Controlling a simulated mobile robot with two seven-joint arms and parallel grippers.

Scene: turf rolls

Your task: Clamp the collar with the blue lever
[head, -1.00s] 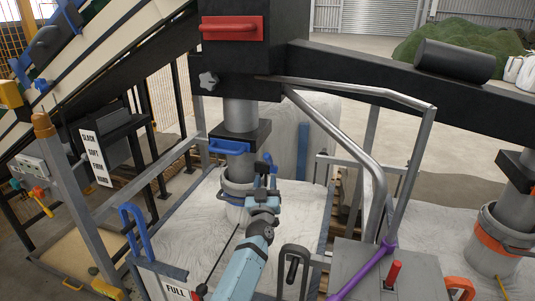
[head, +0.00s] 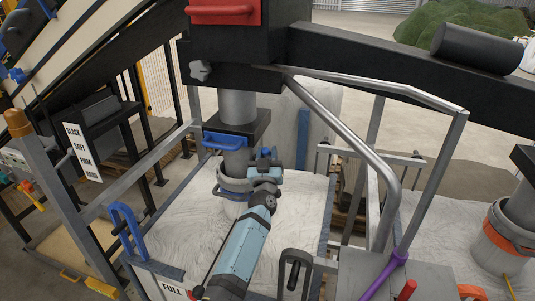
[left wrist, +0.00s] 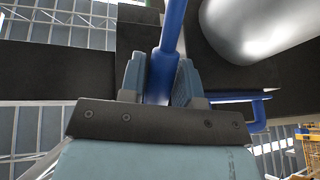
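The grey collar (head: 232,184) sits around the neck of the white bag under the vertical grey spout (head: 237,106). My left gripper (head: 267,163) is at the right side of the collar, with blue showing at its fingers. In the left wrist view the blue lever (left wrist: 172,38) stands between the two fingers of my left gripper (left wrist: 162,82). The fingers lie close against both sides of the lever's lower part and appear shut on it. The gripper hides the joint of lever and collar in the head view. My right gripper is not in view.
A blue handle (head: 225,141) on a black block is just above the collar. A bent grey rail (head: 345,135) runs on the right. A blue loop handle (head: 128,228) and a FULL sign (head: 172,290) are at front left. An orange collar (head: 507,242) is at far right.

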